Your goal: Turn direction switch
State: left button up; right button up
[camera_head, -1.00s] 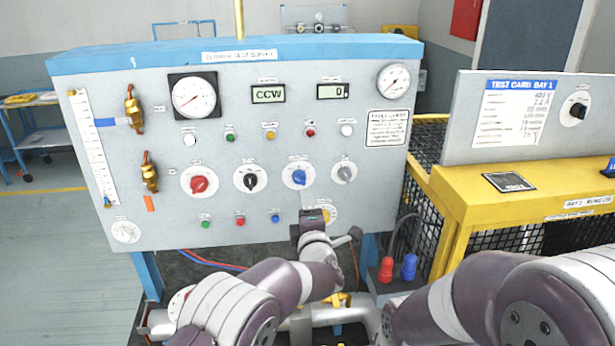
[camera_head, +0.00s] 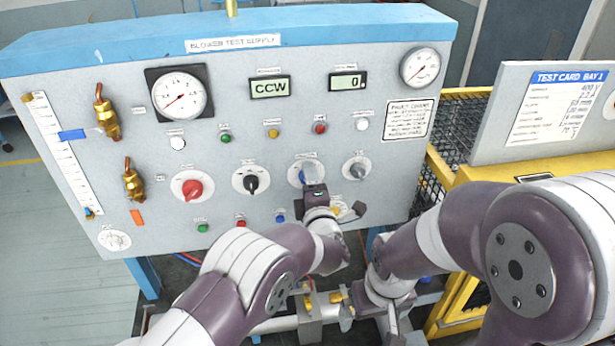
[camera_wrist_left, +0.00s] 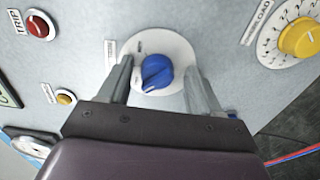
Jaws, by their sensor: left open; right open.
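A blue rotary knob (camera_wrist_left: 158,73) on a round white plate shows in the left wrist view, its white pointer mark angled toward the lower left. My left gripper (camera_wrist_left: 160,82) is open, with one finger on each side of this knob and a gap on both sides. In the head view the blue knob (camera_head: 294,177) is mostly hidden behind my left gripper (camera_head: 313,174). A display (camera_head: 270,88) above reads CCW. My right gripper (camera_head: 391,326) is open, low in front of the bench and away from the knobs.
A red knob (camera_head: 192,188), a black knob (camera_head: 251,182) and a grey knob (camera_head: 357,169) share the row. Small buttons and lamps lie above and below. A yellow dial (camera_wrist_left: 300,39) is close to the blue knob. A yellow-framed cage (camera_head: 452,135) stands at right.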

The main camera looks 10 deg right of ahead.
pick_arm(q)
jog(key=shift+s+a+r, duration=0.1)
jog(key=shift+s, duration=0.1)
jog(key=shift+c, duration=1.2)
jog(key=c, duration=0.8)
jog(key=shift+r+m+b, duration=0.1)
jog(key=shift+m+b, duration=2.35)
jog(key=shift+m, duration=6.55)
